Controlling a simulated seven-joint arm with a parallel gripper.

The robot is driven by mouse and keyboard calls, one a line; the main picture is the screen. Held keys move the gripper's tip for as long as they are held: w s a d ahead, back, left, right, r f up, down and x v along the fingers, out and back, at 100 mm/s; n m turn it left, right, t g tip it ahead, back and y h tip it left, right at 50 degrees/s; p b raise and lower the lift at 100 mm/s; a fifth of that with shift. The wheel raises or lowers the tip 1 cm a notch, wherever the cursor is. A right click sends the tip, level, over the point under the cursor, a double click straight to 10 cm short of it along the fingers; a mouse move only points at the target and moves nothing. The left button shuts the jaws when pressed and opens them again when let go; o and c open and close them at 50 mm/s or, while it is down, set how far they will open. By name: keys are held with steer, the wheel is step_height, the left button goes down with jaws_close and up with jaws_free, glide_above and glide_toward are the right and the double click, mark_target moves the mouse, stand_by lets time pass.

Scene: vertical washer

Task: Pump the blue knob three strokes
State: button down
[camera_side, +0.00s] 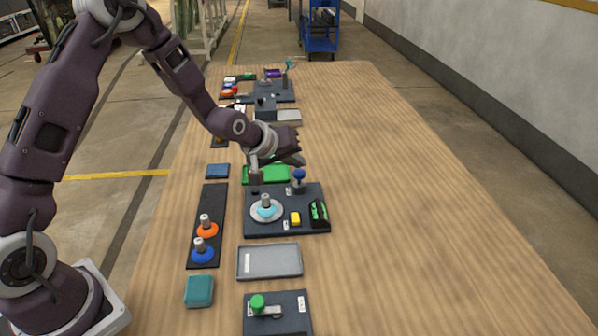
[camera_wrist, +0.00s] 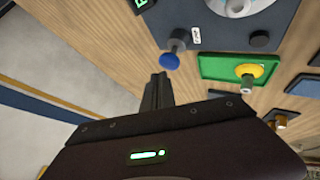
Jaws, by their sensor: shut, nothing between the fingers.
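The blue knob (camera_side: 299,174) stands on a short grey stem at the back right corner of a dark panel (camera_side: 262,230) in the side view. In the wrist view the blue knob (camera_wrist: 169,61) is seen end-on beside the panel's edge. My gripper (camera_wrist: 158,78) is shut and empty, its fingertips a little short of the knob in the picture. In the side view my gripper (camera_side: 296,160) is just behind and above the knob, partly hidden by my wrist. No contact with the knob is visible.
The panel also bears a round dial with a light blue part (camera_side: 266,209), a yellow block (camera_side: 295,218) and a green-marked black block (camera_side: 319,211). A green tray (camera_side: 270,176) lies behind it. A grey tray (camera_side: 268,262) lies in front. The table's right side is clear.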

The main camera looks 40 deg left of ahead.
mark_target(296, 174)
steer(key=shift+r, duration=0.2)
steer(key=shift+r, duration=2.45)
stand_by(0.7)
step_height(296, 174, up, 4)
steer(key=shift+f, duration=0.1)
steer(key=shift+f, duration=4.4)
steer(key=shift+f, duration=0.4)
